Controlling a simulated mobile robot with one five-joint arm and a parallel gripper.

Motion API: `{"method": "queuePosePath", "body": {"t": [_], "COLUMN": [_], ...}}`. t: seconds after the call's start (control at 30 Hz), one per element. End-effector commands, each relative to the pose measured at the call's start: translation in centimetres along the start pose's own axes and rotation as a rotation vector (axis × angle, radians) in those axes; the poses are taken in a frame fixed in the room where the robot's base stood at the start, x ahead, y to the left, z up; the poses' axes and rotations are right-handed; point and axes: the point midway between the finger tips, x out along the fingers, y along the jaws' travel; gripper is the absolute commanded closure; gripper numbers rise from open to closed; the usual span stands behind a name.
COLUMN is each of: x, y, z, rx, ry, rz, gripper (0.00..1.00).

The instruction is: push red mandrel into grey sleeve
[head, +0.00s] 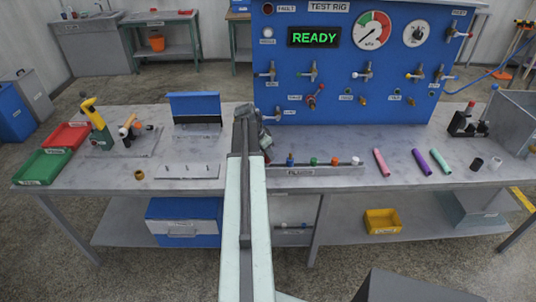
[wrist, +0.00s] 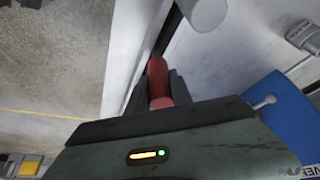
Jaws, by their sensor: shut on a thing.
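My gripper (wrist: 159,78) is shut on a red mandrel (wrist: 157,68), which stands out between the two dark fingers in the wrist view. In the head view my arm covers most of the gripper (head: 262,132), at the middle of the bench in front of the blue panel. A bit of red shows there beside my arm. A light grey cylinder (wrist: 206,12) with a rounded end shows at the top of the wrist view, to the right of the mandrel and apart from it in the picture. I cannot tell whether it is the grey sleeve.
The blue test rig panel (head: 357,60) stands behind the bench (head: 225,183). A rail with coloured fittings (head: 313,165) lies right of my arm, then pink (head: 381,162), purple (head: 421,161) and green (head: 440,161) tubes. A plate with pegs (head: 188,171) lies to the left.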

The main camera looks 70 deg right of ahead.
Motion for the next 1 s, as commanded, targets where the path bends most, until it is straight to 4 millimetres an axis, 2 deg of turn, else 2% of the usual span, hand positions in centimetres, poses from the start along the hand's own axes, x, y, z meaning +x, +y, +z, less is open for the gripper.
{"method": "queuePosePath", "body": {"t": [0.03, 0.07, 0.17, 0.6, 0.8, 1.0], "x": [-1.4, -1.9, -2.2, -7.3, -8.3, -8.4], "y": [0.0, 0.0, 0.8, 3.5, 3.9, 3.9], "z": [-0.6, -0.8, 1.5, 11.1, 13.0, 13.3], "rx": [0.0, 0.0, -0.001, -0.001, 0.0, 0.002], "ry": [0.0, 0.0, 0.0, 0.0, 0.0, 0.0], "rz": [0.0, 0.0, -0.001, -0.001, 0.0, 0.001], "gripper": [1.0, 1.0, 1.0, 1.0, 1.0, 1.0]}}
